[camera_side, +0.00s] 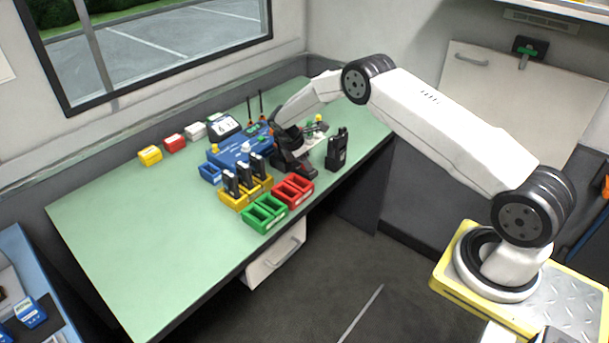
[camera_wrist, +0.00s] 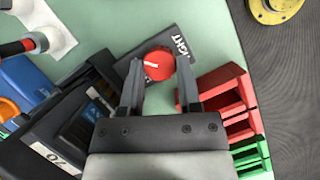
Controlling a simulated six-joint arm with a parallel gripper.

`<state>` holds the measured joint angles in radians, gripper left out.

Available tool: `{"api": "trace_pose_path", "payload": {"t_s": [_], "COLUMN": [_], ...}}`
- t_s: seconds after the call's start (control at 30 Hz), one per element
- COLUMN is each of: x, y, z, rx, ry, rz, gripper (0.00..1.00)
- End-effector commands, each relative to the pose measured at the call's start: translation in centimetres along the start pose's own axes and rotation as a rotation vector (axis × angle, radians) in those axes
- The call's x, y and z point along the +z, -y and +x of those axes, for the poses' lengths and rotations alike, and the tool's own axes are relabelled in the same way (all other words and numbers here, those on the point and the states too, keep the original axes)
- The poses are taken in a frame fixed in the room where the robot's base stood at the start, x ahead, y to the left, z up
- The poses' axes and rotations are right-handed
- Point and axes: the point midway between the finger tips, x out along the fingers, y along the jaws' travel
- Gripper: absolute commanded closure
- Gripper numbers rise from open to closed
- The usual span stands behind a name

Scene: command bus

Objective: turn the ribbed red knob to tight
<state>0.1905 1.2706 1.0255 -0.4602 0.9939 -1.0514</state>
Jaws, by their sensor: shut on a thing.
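The red knob (camera_wrist: 159,66) shows in the wrist view, with a white pointer line on its top face that points towards the left. It sits on a dark plate (camera_wrist: 184,62) with white lettering, of which "IGHT" can be read at the upper right. My gripper (camera_wrist: 160,73) is shut on the knob, with one finger on each side of it. In the side view my gripper (camera_side: 291,148) is low over the bench, beside the blue box, and hides the knob.
A blue box (camera_side: 232,157) stands left of my gripper. A yellow rack (camera_side: 235,201) with black radios, a green rack (camera_side: 263,214) and a red rack (camera_side: 293,189) are in front. A black radio (camera_side: 337,150) stands to the right. The bench's left part (camera_side: 130,230) is clear.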

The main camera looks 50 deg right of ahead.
Motion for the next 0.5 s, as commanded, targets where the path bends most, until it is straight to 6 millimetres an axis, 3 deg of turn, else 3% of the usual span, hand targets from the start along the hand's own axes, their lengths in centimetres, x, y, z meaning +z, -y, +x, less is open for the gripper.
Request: {"api": "trace_pose_path", "payload": {"t_s": [0.5], "x": [-0.01], "y": [-0.14], "z": [-0.05], "rx": [-0.054], "ry": [-0.001], "rz": [0.133], "gripper": [1.00]}}
